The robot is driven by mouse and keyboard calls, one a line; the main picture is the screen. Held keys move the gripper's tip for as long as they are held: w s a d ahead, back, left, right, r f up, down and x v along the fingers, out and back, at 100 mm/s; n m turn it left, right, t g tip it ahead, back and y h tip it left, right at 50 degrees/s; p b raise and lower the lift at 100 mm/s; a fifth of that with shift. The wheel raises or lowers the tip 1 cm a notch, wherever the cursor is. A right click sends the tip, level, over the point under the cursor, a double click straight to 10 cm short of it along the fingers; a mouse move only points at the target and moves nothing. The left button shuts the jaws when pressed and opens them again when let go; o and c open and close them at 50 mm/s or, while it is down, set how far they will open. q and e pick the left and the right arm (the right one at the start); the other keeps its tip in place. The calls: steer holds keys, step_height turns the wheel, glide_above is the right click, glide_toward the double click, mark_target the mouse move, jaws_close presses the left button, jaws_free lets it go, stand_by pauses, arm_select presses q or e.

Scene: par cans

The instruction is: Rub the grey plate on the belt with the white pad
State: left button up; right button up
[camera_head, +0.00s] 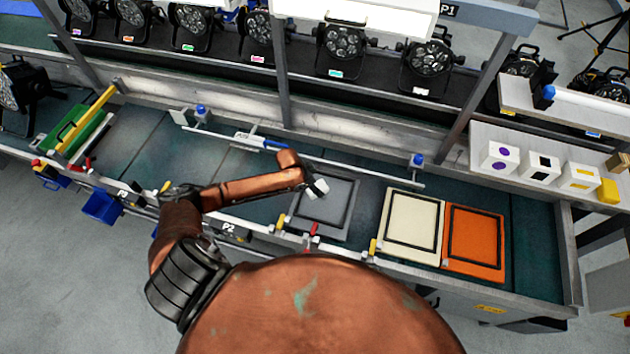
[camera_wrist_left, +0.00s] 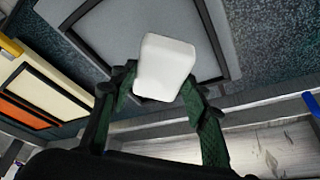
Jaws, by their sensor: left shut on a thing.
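The grey plate (camera_head: 322,208), with a dark square outline, lies on the dark belt (camera_head: 255,172) left of a cream plate. It also shows in the left wrist view (camera_wrist_left: 200,28). My left arm reaches in from the left, and its gripper (camera_head: 311,183) is by the plate's upper left edge. The gripper's two green fingers (camera_wrist_left: 160,88) are shut on the white pad (camera_wrist_left: 166,66). The pad (camera_head: 318,188) appears over the plate's upper left part; I cannot tell whether it touches. My right gripper is out of view.
A cream plate (camera_head: 411,226) and an orange plate (camera_head: 473,242) lie to the right on the belt. A rail (camera_head: 350,168) with blue knobs runs behind the grey plate. Yellow and red pegs line the near edge. Several lamps stand on the back shelf.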

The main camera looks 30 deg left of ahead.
arm_select(q)
steer(key=shift+r+p, duration=0.65)
steer(key=shift+r, duration=0.25)
